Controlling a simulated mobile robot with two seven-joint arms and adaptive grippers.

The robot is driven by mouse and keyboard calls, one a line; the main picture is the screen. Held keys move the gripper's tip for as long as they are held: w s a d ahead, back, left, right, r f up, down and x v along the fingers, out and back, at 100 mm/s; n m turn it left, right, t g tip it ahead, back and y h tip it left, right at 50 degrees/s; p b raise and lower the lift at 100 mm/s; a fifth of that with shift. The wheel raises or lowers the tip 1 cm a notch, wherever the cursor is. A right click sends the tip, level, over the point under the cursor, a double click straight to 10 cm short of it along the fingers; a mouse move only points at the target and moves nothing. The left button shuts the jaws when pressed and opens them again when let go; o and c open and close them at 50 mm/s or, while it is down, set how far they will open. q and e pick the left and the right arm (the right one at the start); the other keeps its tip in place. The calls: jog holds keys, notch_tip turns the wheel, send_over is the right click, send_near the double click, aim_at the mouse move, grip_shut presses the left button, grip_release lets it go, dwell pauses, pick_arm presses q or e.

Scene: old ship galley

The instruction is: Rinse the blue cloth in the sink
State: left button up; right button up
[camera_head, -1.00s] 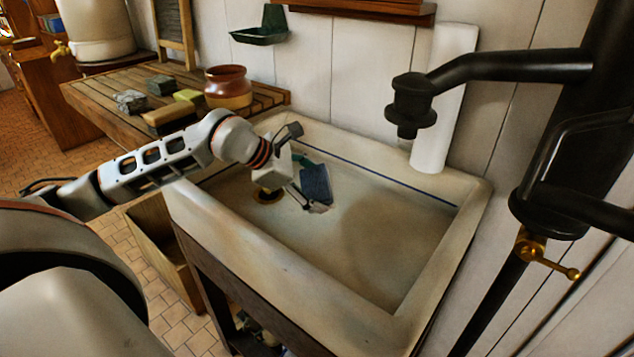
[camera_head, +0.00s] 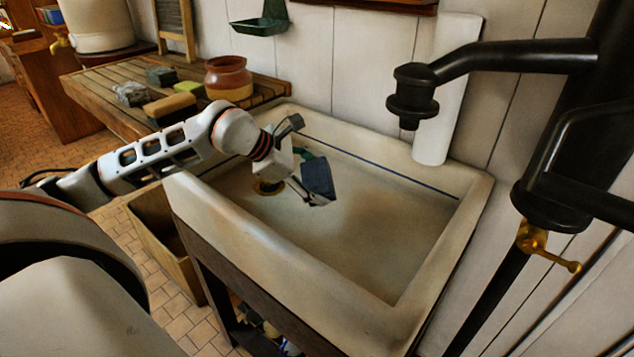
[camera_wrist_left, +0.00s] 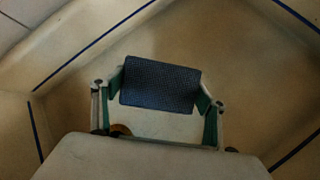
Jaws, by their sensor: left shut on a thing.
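The blue cloth (camera_head: 318,178) is a dark blue, folded, textured piece. It is between the fingers of my left gripper (camera_head: 308,174), which is shut on it inside the sink. In the left wrist view the cloth (camera_wrist_left: 160,84) spans the gap between the green-padded fingers of the gripper (camera_wrist_left: 160,95). The sink (camera_head: 290,264) is a pale, worn basin with a blue line along its inner wall. Its brass drain (camera_head: 268,187) shows partly behind the gripper. My right gripper is not in view.
A black tap (camera_head: 412,95) with a brass handle (camera_head: 545,252) stands at the right. A white cylinder (camera_head: 446,110) is at the sink's back edge. A slatted wooden board (camera_head: 110,85) at the left holds a brown pot (camera_head: 228,78) and several blocks. The sink's right part is clear.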

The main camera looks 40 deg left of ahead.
aim_at(324, 168)
pick_arm(q)
notch_tip(324, 168, up, 2)
jog(key=shift+r+p, duration=0.25)
jog(key=shift+p, duration=0.2)
jog(key=shift+r+p, duration=0.5)
jog(key=shift+r, duration=0.4)
jog(key=shift+r+p, duration=0.85)
jog(key=shift+r, duration=0.6)
jog(key=shift+r+p, duration=1)
jog(key=shift+r, duration=0.5)
notch_tip(324, 168, up, 3)
jog(key=shift+f+p, duration=0.1)
jog(key=shift+p, duration=0.85)
